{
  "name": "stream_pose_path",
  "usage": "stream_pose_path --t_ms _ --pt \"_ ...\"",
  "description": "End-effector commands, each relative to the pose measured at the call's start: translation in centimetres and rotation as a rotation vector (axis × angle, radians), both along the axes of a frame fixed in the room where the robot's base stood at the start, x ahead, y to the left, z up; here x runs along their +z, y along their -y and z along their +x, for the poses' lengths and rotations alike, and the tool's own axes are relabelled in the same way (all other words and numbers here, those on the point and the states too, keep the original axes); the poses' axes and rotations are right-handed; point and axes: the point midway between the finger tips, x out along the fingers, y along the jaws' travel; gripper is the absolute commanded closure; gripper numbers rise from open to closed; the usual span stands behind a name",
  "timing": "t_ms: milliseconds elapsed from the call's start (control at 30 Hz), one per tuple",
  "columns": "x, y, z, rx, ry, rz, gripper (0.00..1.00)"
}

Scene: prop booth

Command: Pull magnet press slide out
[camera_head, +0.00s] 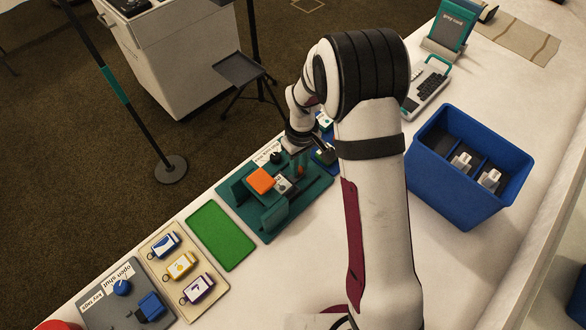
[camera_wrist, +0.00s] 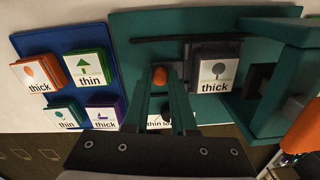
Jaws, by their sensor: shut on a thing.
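The magnet press is a teal frame on a teal base (camera_head: 242,212) with an orange block (camera_head: 260,181) on top. It fills the right of the wrist view (camera_wrist: 278,75). My gripper (camera_wrist: 160,82) is shut on an orange-brown knob (camera_wrist: 158,74) left of that carrier. The join between knob and carrier is hard to see. In the head view my gripper (camera_head: 300,163) is over the base's far right part, partly hidden by my arm.
A blue board (camera_wrist: 42,88) with several picture tiles lies beside the base. A green mat (camera_head: 220,236), a beige tray (camera_head: 172,240) of tags and a grey switch panel (camera_head: 108,300) lie lower left. A blue bin (camera_head: 440,192) stands right. A laptop-like device (camera_head: 428,88) is behind.

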Motion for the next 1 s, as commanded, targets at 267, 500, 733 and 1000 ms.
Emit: stream_pose_path --t_ms 267,500,733,1000 --pt "0.1 -0.1 0.1 0.001 0.003 0.001 0.60" --pt "0.0 -0.1 0.0 0.000 0.001 0.001 0.45" --pt "0.9 -0.1 0.0 0.000 0.002 0.001 0.45" --pt "8.3 0.0 0.2 -0.001 0.007 0.002 0.45"
